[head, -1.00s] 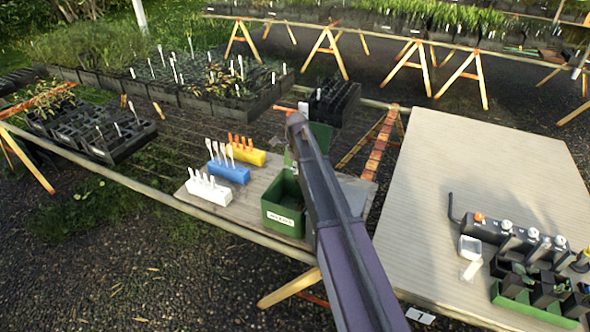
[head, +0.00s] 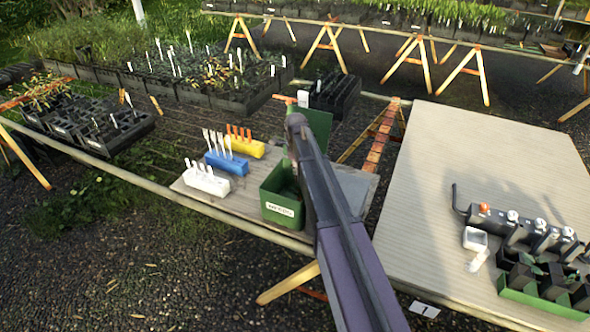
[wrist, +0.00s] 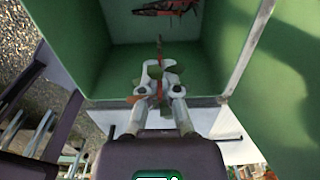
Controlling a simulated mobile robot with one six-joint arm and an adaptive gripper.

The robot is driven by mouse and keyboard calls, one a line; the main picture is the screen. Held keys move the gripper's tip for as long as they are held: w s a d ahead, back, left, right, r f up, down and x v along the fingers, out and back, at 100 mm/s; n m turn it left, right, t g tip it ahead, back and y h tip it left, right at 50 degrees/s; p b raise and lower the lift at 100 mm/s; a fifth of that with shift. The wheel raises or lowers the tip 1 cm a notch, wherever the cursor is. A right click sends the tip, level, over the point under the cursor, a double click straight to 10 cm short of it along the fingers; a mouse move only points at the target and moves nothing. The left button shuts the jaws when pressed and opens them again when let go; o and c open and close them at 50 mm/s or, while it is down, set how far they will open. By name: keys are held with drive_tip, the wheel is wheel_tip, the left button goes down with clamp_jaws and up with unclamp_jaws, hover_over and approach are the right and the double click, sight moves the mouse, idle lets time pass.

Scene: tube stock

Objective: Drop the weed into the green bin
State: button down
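The green bin (head: 277,211) with a white label stands on a low board, its lid raised behind it. My arm hides its right part in the head view. In the wrist view the bin's green wall (wrist: 80,45) surrounds my gripper (wrist: 158,75), which points into the opening. My gripper appears closed around a small weed (wrist: 175,70) with green and orange-brown leaves; a thin reddish stem sticks out past the fingertips. A reddish, sprig-like thing (wrist: 165,8) lies farther inside the bin. The head view does not show my fingers.
Yellow (head: 249,149), blue (head: 226,163) and white (head: 206,181) blocks holding tags stand left of the bin. Black pot trays (head: 88,125) lie farther left. A beige table (head: 470,140) at right carries black equipment and a green tray of pots. A black crate (head: 333,93) stands behind.

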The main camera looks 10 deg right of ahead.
drive_tip(key=c, duration=0.7)
unclamp_jaws()
drive_tip(key=shift+r, duration=0.15)
